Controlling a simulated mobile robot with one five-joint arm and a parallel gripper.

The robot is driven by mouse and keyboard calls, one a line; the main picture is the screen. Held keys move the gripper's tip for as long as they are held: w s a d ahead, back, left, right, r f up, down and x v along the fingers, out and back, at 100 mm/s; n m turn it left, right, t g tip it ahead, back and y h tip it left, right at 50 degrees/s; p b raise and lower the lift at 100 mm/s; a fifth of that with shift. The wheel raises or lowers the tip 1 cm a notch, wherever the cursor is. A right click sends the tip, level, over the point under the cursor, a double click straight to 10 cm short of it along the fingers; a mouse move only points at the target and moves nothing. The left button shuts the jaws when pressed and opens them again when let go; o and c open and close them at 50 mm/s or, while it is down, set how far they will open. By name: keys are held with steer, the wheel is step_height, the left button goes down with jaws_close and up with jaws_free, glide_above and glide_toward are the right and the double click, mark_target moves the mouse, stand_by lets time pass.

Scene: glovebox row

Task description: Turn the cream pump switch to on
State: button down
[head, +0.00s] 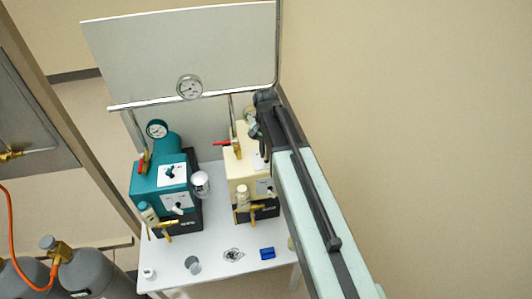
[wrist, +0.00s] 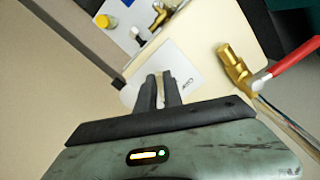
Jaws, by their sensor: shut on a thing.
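The cream pump (head: 238,170) stands on the right of the white table in the head view. Its cream body (wrist: 215,35) also fills the upper right of the wrist view. My gripper (wrist: 162,76) is at a white label plate (wrist: 183,66) on this pump. Its two dark fingers are close together and shut on a small part between them, which looks like the pump switch. The fingers hide most of it, so I cannot tell which way it points. In the head view my arm covers the right side of the cream pump and the switch area.
A teal pump (head: 148,180) stands to the left on the white table (head: 222,265). The cream pump's red-handled brass valve (wrist: 235,68) is right of my fingers in the wrist view. A blue block (head: 267,253) lies at the table front. Grey gas cylinders (head: 88,276) stand lower left.

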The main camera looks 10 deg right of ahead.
steer(key=c, duration=1.5)
jaws_free()
steer(key=shift+r, duration=0.1)
step_height(320, 180, up, 8)
steer(key=p, duration=0.8)
steer(key=shift+f, duration=0.2)
